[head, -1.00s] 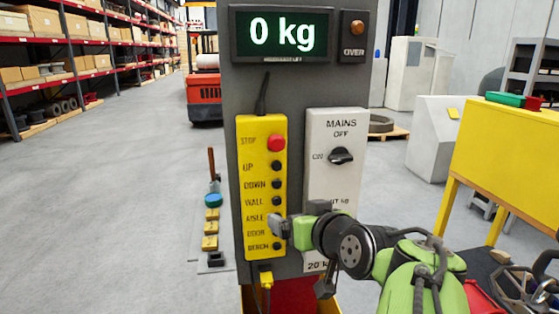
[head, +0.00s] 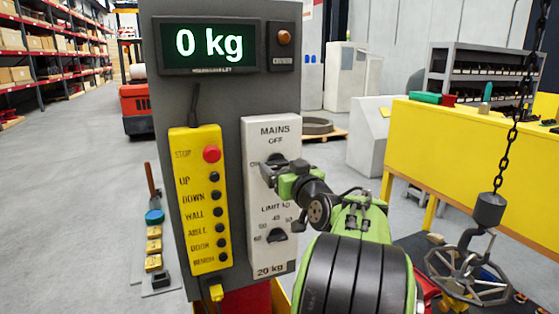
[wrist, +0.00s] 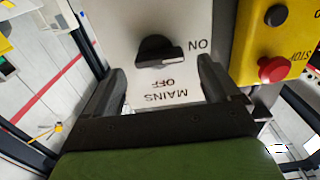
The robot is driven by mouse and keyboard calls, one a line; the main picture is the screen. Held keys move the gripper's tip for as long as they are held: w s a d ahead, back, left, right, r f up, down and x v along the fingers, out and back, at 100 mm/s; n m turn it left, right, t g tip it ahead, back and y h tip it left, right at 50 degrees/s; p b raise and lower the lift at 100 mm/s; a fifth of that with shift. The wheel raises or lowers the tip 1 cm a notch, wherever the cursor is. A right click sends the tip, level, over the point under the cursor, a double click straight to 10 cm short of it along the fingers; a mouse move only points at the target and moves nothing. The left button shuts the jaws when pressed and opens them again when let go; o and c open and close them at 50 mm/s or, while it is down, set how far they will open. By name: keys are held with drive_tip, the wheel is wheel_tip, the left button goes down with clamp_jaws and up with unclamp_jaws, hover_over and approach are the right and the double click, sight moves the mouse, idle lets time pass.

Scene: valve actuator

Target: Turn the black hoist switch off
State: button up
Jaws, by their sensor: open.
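The black MAINS switch (head: 277,159) is a rotary knob on the white panel (head: 285,250) of the grey post. In the head view my gripper partly hides it. In the wrist view the whole knob (wrist: 160,50) shows upside down, with its pale mark toward the ON label and OFF to one side. My gripper (head: 273,174) is in front of the switch. In the wrist view its open fingers (wrist: 160,68) stand to either side of the knob, apart from it. I cannot tell how much depth is left between them and the panel.
A yellow button box (head: 198,200) with a red STOP button (head: 211,154) hangs left of the panel. A lower LIMIT knob (head: 276,236) is below my gripper. At right are a yellow bench (head: 460,150) and a hanging chain (head: 512,130) above a handwheel (head: 468,275).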

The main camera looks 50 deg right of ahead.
drive_tip(key=x, duration=0.2)
drive_tip(key=shift+w+d, duration=0.25)
drive_tip(key=shift+w, duration=0.1)
drive_tip(key=c, duration=1.1)
drive_tip(key=shift+o, duration=0.2)
drive_tip(key=shift+m, duration=0.3)
drive_tip(key=m, duration=0.3)
drive_tip(key=shift+m, duration=0.3)
drive_tip(key=m+p, duration=0.1)
drive_tip(key=m, duration=0.3)
drive_tip(key=shift+s+d+m, duration=0.1)
drive_tip(key=shift+d+m, duration=0.05)
drive_tip(key=shift+m, duration=0.15)
drive_tip(key=m+p, duration=0.2)
drive_tip(key=m, duration=0.3)
drive_tip(key=shift+s+d, duration=0.1)
drive_tip(key=shift+d, duration=0.05)
drive_tip(key=shift+f+m+p, duration=0.1)
drive_tip(key=shift+m+p, duration=0.6)
drive_tip(key=shift+m, duration=1.3)
